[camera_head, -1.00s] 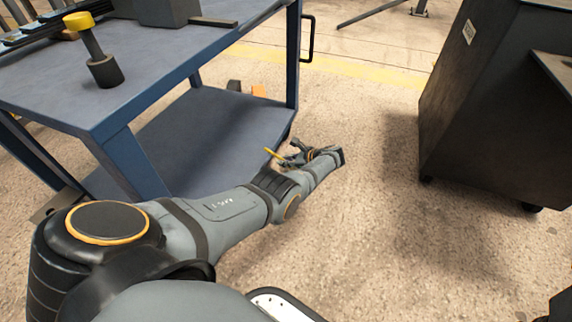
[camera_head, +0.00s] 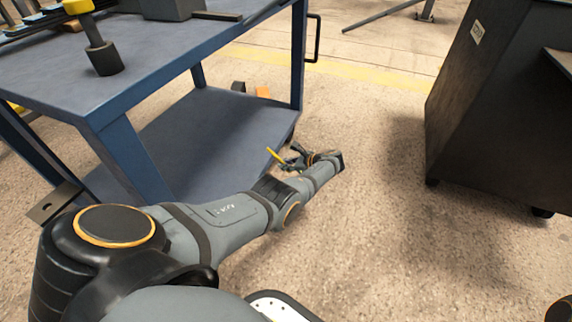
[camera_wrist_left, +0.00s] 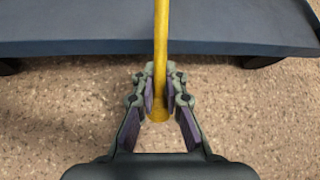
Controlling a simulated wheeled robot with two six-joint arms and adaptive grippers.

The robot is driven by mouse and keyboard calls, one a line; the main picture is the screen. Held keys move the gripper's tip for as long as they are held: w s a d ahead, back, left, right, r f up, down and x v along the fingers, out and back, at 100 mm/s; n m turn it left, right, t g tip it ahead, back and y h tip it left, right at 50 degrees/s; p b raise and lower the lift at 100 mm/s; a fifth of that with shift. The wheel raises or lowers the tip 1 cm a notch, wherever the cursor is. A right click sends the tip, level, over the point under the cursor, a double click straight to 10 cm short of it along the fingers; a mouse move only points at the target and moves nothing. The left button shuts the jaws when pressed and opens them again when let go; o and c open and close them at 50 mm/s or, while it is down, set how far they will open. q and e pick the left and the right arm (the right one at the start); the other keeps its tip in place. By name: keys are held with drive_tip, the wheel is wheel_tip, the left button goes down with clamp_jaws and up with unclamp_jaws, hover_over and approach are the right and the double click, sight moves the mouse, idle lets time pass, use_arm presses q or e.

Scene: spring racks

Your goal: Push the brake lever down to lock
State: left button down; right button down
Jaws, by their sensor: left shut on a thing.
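The brake lever is a yellow bar. In the left wrist view the yellow lever (camera_wrist_left: 160,50) runs from the top edge down between the fingers of my left gripper (camera_wrist_left: 160,98), which is shut on its near end. In the head view the yellow lever (camera_head: 273,154) shows as a short stub beside my left gripper (camera_head: 290,160), low by the corner of the blue cart's lower shelf (camera_head: 205,135). The lever's mount is hidden.
The blue cart's top (camera_head: 150,70) carries a dark cylinder with a yellow-capped rod (camera_head: 104,59). A black handle (camera_head: 317,38) sticks out at its corner. A dark cabinet (camera_head: 495,110) stands at the right. The floor between is clear.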

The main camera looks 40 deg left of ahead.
use_arm(q)
drive_tip(key=shift+s+f, duration=0.1)
drive_tip(key=shift+f, duration=0.1)
drive_tip(key=c, duration=1.4)
unclamp_jaws()
drive_tip(key=shift+r, duration=0.1)
drive_tip(key=v, duration=1.1)
drive_tip(key=shift+d+r, duration=0.2)
drive_tip(key=shift+d, duration=0.2)
